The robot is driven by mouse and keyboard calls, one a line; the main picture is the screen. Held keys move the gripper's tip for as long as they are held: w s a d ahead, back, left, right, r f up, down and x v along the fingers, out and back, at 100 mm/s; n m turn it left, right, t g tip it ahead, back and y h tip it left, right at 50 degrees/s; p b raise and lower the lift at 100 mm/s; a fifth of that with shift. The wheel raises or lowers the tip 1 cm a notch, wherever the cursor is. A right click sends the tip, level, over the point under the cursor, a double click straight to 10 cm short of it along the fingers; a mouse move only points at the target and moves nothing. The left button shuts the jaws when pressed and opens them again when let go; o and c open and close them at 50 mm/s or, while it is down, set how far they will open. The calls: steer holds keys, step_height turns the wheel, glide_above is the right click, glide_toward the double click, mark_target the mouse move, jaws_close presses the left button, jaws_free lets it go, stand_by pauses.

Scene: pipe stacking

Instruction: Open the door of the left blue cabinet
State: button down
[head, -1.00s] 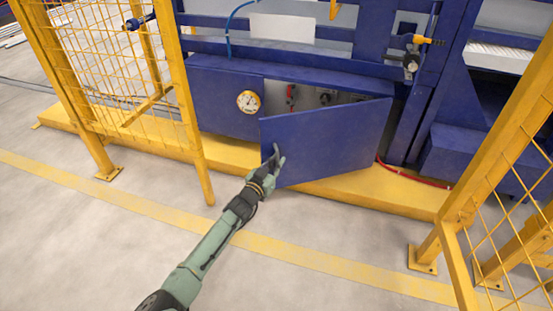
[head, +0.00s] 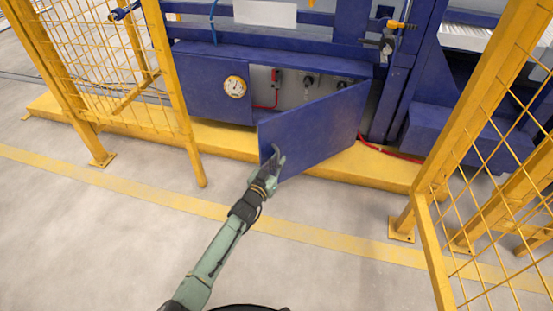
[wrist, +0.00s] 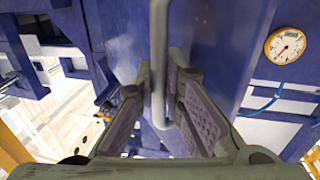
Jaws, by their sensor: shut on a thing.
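The blue cabinet door (head: 318,125) stands partly open, hinged at its right side and swung outward toward me. Behind it the cabinet interior (head: 292,85) shows a red fitting and several dark knobs. My gripper (head: 274,160) is at the door's free left edge. In the wrist view, a grey bar handle (wrist: 159,65) on the door runs between the fingers of my gripper (wrist: 168,110), which are shut on it. The handle is hidden in the head view.
A blue panel with a round gauge (head: 234,87) is left of the opening. Yellow mesh fences stand left (head: 90,70) and right (head: 500,200). A yellow base step (head: 225,140) runs below the cabinet. The floor in front is clear.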

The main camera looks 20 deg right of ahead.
steer(key=shift+a, duration=0.15)
steer(key=c, duration=1.7)
jaws_free()
steer(key=shift+o, duration=0.2)
steer(key=v, duration=1.2)
steer(key=shift+c, duration=0.2)
